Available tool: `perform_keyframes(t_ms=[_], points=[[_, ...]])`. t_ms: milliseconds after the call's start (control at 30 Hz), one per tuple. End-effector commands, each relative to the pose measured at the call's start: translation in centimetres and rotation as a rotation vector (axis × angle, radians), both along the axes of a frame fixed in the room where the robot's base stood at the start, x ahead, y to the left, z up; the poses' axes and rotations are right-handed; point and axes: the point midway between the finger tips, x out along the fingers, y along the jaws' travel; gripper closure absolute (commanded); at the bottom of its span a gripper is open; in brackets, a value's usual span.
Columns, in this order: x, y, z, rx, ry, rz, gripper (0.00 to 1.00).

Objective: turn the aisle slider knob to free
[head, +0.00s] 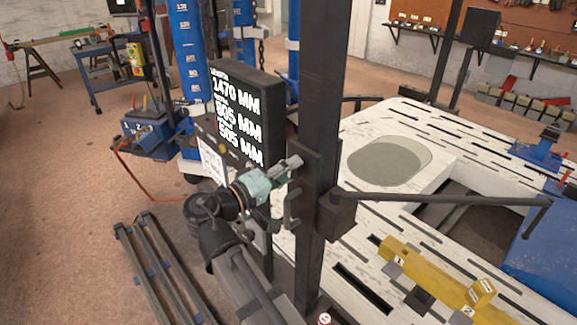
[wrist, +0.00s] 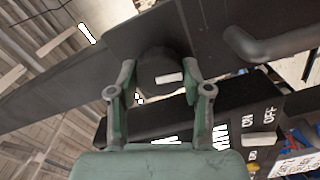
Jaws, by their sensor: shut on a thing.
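The aisle slider knob (wrist: 158,62) is a dark round knob with a short white mark, on the dark slider bracket (wrist: 120,35). My gripper (wrist: 159,70) has its green-grey fingers on either side of the knob, closed on it. In the head view my gripper (head: 291,166) reaches the slider bracket (head: 318,185) on the tall dark post (head: 325,90). The knob cannot be made out there. No free or locked lettering is legible in either view.
A black display (head: 245,110) with measurements stands just behind my gripper. A dark bar (head: 440,198) sticks out right from the bracket. The slotted white bench (head: 400,125) carries a yellow fixture (head: 430,275). Dark rails (head: 160,270) lie on the floor at left.

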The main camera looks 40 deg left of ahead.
Motion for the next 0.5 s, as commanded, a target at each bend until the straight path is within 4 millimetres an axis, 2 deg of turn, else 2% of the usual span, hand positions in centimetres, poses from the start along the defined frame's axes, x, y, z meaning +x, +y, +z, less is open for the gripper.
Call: perform_keyframes(t_ms=[200, 500], points=[[0.02, -0.01, 0.19, -0.120, 0.028, 0.000, 0.86], [0.02, 0.01, 0.05, -0.191, 0.046, 0.000, 0.86]])
